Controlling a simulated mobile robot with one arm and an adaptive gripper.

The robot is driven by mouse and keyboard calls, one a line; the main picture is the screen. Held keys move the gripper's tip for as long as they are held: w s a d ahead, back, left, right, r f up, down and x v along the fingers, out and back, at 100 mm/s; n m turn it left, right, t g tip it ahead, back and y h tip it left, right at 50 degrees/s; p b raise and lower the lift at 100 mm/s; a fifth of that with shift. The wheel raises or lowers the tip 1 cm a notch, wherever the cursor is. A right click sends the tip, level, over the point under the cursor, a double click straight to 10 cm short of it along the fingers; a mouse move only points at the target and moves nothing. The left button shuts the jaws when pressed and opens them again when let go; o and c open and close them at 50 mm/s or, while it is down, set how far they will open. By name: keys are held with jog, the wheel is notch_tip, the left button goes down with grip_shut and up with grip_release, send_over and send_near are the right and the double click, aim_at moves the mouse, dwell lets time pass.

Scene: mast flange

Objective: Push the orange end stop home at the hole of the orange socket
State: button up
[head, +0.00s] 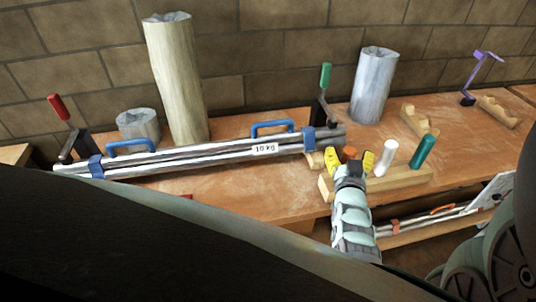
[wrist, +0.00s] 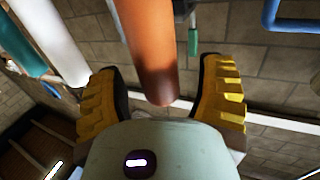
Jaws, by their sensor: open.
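The orange end stop (head: 350,152) shows as a small orange patch between my finger tips in the head view, mostly hidden by my gripper. In the wrist view an orange cylinder (wrist: 149,45) reaches in from the top between the fingers. My gripper (head: 350,160) has yellow fingers; in the wrist view (wrist: 160,95) they stand apart on both sides of the cylinder, with gaps beside it. A white peg (head: 387,157) and a teal peg (head: 423,152) stand to the right on a wooden block (head: 407,180). I cannot make out the orange socket or its hole.
A tube bundle labelled 10 kg (head: 225,155) lies along the bench, with blue handles. A green-handled clamp (head: 325,78) and a red-handled clamp (head: 57,110) stand at it. Tall cylinders (head: 373,88) are behind. Below the bench, more tubes (head: 425,225) lie on a shelf.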

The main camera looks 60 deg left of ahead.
jog(key=shift+o, duration=0.3)
jog(key=shift+w, duration=0.1)
grip_shut()
dwell(0.4)
